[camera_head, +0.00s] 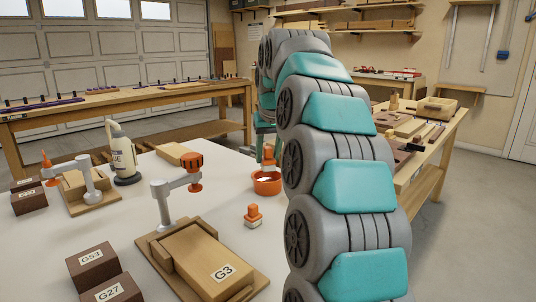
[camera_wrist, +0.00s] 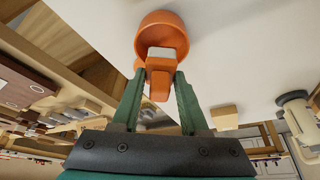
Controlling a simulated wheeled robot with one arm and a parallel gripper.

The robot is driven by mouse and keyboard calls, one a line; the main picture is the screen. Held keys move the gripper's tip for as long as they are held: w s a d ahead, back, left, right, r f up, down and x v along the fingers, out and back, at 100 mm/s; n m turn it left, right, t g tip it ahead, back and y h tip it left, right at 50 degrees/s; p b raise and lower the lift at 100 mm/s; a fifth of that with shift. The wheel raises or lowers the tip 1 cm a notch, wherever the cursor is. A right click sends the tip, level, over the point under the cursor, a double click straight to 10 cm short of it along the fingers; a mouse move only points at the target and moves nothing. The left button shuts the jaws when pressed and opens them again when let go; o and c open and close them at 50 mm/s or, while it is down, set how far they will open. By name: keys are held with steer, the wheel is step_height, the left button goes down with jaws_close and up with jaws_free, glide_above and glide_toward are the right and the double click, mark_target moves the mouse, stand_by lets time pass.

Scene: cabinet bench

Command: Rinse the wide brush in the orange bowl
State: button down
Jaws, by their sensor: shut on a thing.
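My gripper (camera_wrist: 160,78) is shut on an orange-handled brush (camera_wrist: 160,86), seen between its two green fingers in the wrist view. The brush's head overlaps the opening of the orange bowl (camera_wrist: 148,24); I cannot tell whether it touches the bowl. In the head view the orange bowl (camera_head: 267,188) stands on the white table behind my arm's left edge. My gripper (camera_head: 268,156) shows small and partly hidden just above it. A second orange-topped brush with a pale base (camera_head: 253,214) stands on the table in front of the bowl.
A white bottle (camera_head: 122,155) stands left of the bowl. Dark blocks marked G53 (camera_head: 92,262) and G27 (camera_head: 112,290) lie front left. The table between bowl and bottle holds a wooden block (camera_head: 177,155).

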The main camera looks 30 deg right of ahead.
mark_target(268, 147)
steer(key=shift+r+p, duration=0.35)
steer(key=shift+r, duration=1.6)
